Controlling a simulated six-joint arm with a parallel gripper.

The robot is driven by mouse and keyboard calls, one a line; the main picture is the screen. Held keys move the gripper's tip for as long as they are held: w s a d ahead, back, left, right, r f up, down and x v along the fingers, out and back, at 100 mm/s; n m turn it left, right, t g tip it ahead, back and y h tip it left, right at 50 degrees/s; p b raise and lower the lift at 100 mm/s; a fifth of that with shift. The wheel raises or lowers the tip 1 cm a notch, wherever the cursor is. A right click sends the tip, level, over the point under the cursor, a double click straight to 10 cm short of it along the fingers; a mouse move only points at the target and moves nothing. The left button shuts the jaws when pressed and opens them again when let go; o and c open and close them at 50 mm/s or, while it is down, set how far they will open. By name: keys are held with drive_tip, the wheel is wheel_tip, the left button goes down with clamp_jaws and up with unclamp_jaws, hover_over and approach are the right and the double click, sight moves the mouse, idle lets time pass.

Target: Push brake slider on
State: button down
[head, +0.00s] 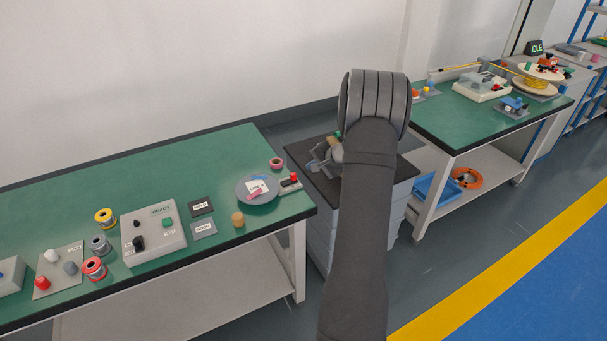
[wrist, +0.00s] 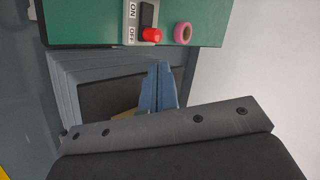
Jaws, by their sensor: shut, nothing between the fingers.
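The brake slider is a small grey plate (wrist: 131,12) with ON and OFF labels and a red knob (wrist: 151,34). In the wrist view it lies at the top, and the knob's near end is beside the OFF label. In the head view the slider plate (head: 288,186) is at the right end of the left green table, with its red knob (head: 293,177) on it. My gripper (wrist: 161,66) is shut and empty. Its blue fingers point towards the table edge, below the slider in the wrist view and apart from it. In the head view my arm partly hides the gripper.
A pink ring (wrist: 182,33) lies right of the slider in the wrist view. In the head view a grey disc (head: 246,197) lies left of the slider. A dark-topped cabinet (head: 304,150) fills the gap between the green tables.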

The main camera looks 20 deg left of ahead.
drive_tip(key=d+r+n+h, duration=0.2)
drive_tip(key=d+n, duration=0.3)
drive_tip(key=n, duration=0.1)
approach(289, 182)
drive_tip(key=shift+n, duration=0.4)
drive_tip(key=shift+w+a+f, duration=0.15)
drive_tip(key=shift+w+f, duration=0.8)
drive_tip(key=shift+w, duration=0.15)
drive_tip(key=shift+w+a+f, duration=0.15)
drive_tip(key=shift+w+f, duration=0.8)
drive_tip(key=shift+w, duration=0.2)
drive_tip(key=shift+s+a, duration=1.25)
